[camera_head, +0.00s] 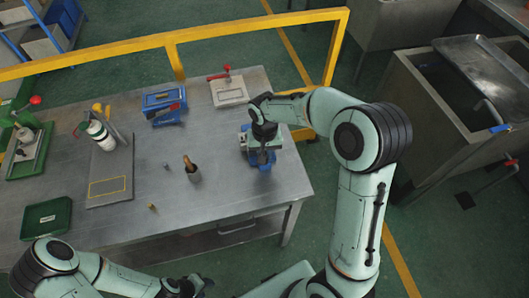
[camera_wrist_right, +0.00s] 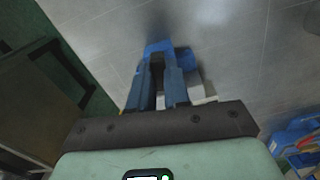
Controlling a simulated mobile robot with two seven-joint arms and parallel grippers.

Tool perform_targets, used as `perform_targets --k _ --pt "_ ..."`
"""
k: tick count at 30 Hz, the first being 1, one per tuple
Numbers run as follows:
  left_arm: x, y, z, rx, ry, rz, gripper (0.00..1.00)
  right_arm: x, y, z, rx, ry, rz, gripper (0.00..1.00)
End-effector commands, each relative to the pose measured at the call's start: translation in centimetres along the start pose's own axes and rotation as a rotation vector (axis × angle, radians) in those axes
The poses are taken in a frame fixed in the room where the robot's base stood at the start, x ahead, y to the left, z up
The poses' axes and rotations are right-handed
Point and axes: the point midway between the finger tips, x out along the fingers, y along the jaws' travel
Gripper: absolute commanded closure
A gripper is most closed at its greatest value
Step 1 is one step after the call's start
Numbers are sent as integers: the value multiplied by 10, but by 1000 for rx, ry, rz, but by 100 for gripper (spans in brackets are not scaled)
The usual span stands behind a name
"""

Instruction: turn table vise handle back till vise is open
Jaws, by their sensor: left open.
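The small blue and pale table vise (camera_head: 263,160) stands near the right end of the metal table. My right gripper (camera_head: 264,142) is over it, pointing down, and covers much of it. In the right wrist view, blue parts (camera_wrist_right: 160,75) stand close together in front of the palm, with a pale block behind them. I cannot make out the vise handle, how far the vise jaws are apart, or whether the right gripper is closed on anything. My left gripper (camera_head: 185,288) is low at the bottom edge, in front of the table, open and partly cut off.
A blue box (camera_head: 164,103) and a pale device with a red handle (camera_head: 229,90) stand behind the vise. The table's front right is clear.

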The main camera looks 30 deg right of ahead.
Motion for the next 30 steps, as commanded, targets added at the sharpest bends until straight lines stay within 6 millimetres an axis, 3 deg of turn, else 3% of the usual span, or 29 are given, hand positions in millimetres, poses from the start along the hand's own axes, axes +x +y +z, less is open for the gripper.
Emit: perform_targets --k 14,30 --pt "1 -1 1 0 -1 0 57 0 0 0 -72 0 0 100" --pt "3 -2 2 -1 -3 -1 57 -1 0 0 -527 1 0 100"
